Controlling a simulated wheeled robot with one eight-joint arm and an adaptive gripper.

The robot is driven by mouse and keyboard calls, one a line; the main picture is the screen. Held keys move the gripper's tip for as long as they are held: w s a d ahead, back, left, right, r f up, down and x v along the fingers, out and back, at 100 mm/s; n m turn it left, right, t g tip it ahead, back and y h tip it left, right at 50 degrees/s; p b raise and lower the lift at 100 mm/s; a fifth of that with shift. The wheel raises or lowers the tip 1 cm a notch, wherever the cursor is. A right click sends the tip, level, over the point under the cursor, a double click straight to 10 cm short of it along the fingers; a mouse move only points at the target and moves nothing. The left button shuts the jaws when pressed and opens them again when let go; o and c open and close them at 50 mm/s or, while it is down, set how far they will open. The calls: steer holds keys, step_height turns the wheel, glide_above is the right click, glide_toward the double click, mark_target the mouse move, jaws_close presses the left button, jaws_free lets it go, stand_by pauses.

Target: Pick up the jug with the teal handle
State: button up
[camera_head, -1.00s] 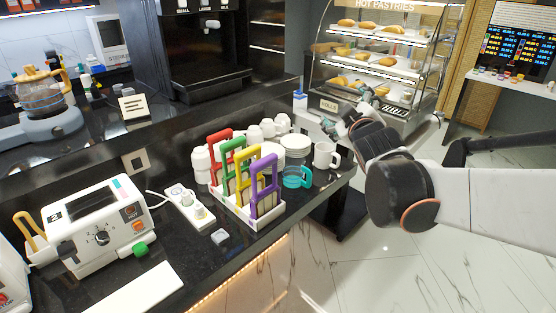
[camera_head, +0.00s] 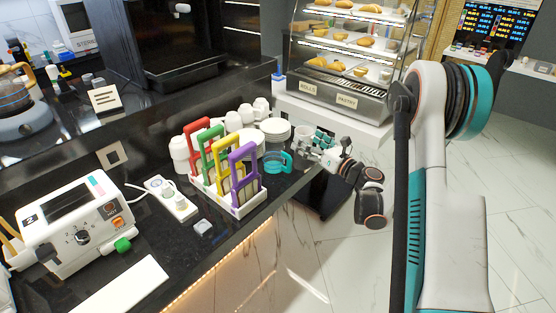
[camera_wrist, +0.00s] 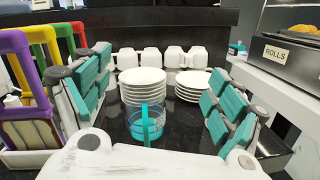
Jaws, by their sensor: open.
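The jug with the teal handle (camera_head: 275,164) stands on the dark counter, just right of the purple-handled item. It is a small clear jug with a teal band, and its teal handle sticks out towards my gripper. In the wrist view the jug (camera_wrist: 146,130) stands upright between my spread fingers, its handle facing the camera. My gripper (camera_head: 318,143) is over the counter's right end, just right of the jug. In the wrist view my gripper (camera_wrist: 157,92) is open, with teal-padded fingers on either side and nothing held.
A white rack (camera_head: 240,207) with red, green, yellow and purple handled items stands close left of the jug. Plate stacks (camera_wrist: 143,88) and several white cups stand behind it. The counter ends just right of the jug. A pastry case (camera_head: 330,105) stands beyond.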

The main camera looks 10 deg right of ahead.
mark_target(282, 151)
step_height(282, 151, down, 8)
steer(key=s+n+g+y, duration=0.1)
steer(key=s+n+g, duration=0.1)
steer(key=n, duration=0.2)
steer(key=x, duration=0.8)
steer(key=shift+a+f+b, duration=0.1)
steer(key=shift+a+b, duration=0.2)
steer(key=shift+b, duration=0.1)
steer(key=b+x, duration=0.1)
steer(key=x, duration=0.1)
steer(key=b+x, duration=0.1)
steer(key=x, duration=0.1)
steer(key=shift+w+a+f, duration=0.1)
steer(key=shift+a+f, duration=0.15)
steer(key=shift+w+a+r, duration=0.1)
steer(key=shift+w+a, duration=0.15)
steer(key=shift+w, duration=0.15)
steer(key=c, duration=1.5)
steer(key=shift+r, duration=0.15)
step_height(282, 151, up, 20)
steer(key=p, duration=0.6)
